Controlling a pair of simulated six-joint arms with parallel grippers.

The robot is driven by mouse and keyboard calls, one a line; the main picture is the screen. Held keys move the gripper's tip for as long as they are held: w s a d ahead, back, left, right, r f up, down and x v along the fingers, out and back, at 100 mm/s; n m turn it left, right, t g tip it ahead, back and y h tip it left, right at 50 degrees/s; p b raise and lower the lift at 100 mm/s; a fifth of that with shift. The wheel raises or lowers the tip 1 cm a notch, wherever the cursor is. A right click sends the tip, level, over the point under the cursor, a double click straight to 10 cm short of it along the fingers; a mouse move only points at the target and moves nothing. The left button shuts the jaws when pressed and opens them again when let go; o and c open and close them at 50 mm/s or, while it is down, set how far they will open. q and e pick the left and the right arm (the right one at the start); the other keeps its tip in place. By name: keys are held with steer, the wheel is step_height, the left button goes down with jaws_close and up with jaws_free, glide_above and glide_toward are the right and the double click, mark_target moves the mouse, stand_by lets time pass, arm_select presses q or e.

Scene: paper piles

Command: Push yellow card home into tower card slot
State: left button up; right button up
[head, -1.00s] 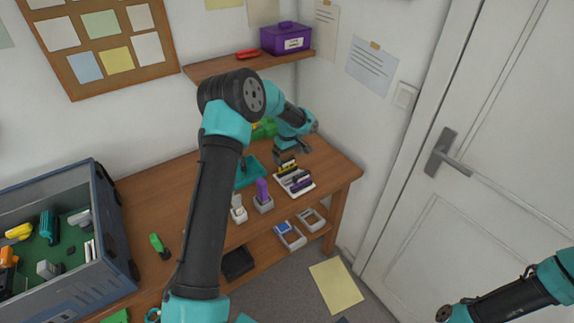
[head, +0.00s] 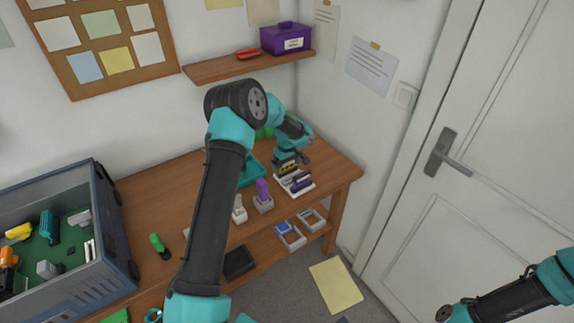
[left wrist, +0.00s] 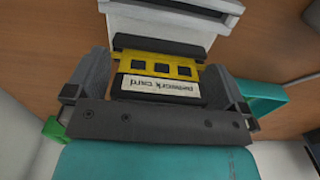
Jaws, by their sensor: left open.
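The yellow card (head: 290,169) stands at the back of the white card tower (head: 306,190) near the table's right end. In the left wrist view the yellow card (left wrist: 160,68) has a dark top edge and a label reading "network card". My left gripper (head: 287,164) is open right at the card. In the left wrist view the fingers of my left gripper (left wrist: 158,82) stand one on each side of the card, with gaps. The white tower (left wrist: 170,22) lies just beyond. How deep the card sits is hidden.
Dark and purple cards (head: 300,182) sit in the tower's front slots. A purple piece in a grey holder (head: 263,203) and a white piece (head: 239,213) stand to the left. A teal tray (head: 252,173) lies behind. A grey crate (head: 118,245) stands far left.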

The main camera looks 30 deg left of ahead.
stand_by(0.3)
arm_select(q)
steer(key=c, duration=0.8)
steer(key=shift+r, duration=0.15)
step_height(320, 180, up, 10)
steer(key=shift+f, duration=0.1)
stand_by(0.6)
